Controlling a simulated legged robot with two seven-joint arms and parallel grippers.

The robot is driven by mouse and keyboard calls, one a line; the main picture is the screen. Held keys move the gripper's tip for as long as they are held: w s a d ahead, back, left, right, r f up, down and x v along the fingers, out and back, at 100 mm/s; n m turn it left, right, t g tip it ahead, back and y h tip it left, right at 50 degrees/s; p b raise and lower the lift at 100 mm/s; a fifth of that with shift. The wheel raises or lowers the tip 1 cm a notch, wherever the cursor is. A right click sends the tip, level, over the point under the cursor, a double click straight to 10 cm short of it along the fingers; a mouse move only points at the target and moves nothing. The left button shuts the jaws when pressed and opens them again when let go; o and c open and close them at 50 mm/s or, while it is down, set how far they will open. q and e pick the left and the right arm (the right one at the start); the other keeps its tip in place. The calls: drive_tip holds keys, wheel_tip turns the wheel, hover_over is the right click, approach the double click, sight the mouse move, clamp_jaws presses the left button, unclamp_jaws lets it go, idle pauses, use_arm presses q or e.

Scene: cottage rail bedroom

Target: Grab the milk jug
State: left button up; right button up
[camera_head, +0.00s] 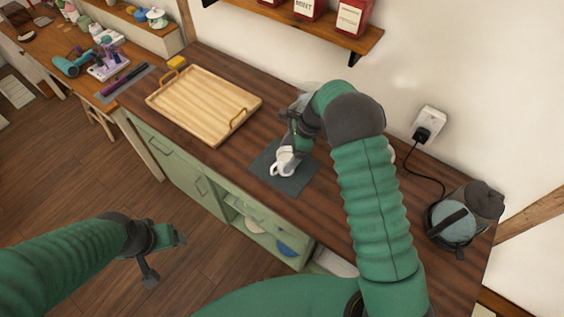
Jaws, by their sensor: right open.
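The white milk jug (284,163) stands on a dark grey mat (296,184) on the wooden counter, its handle toward the lower left. My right arm reaches over the counter from the lower right. My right gripper (291,148) is open, pointing down right at the jug's top and back. The gripper hides part of the jug, and I cannot tell whether the fingers touch it. My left gripper (168,259) is open and empty above the floor, in front of the counter and well away from the jug.
A wooden tray (200,104) with handles lies left of the mat. A kettle (453,223) stands at the right end, its cord running to a wall socket (428,124). A shelf (310,30) with red tins hangs above. A cluttered desk (85,75) is at the far left.

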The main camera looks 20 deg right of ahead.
sight(282, 164)
drive_tip(key=f, duration=0.2)
drive_tip(key=f+p, duration=0.1)
drive_tip(key=shift+s+a+f, duration=0.1)
drive_tip(key=shift+s+f, duration=0.25)
drive_tip(key=shift+f, duration=0.05)
drive_tip(key=shift+a+f, duration=0.15)
drive_tip(key=shift+f, duration=0.05)
drive_tip(key=shift+w+a+f, duration=0.1)
drive_tip(key=shift+w+a, duration=0.05)
drive_tip(key=shift+a, duration=0.5)
drive_tip(key=c, duration=0.7)
drive_tip(key=shift+d, duration=0.45)
drive_tip(key=c, duration=0.7)
clamp_jaws()
use_arm(q)
drive_tip(key=shift+s+d+r, duration=0.15)
drive_tip(key=shift+r, duration=0.25)
drive_tip(key=shift+s+d+r, duration=0.15)
drive_tip(key=shift+r, duration=0.25)
use_arm(e)
drive_tip(key=shift+a, duration=0.15)
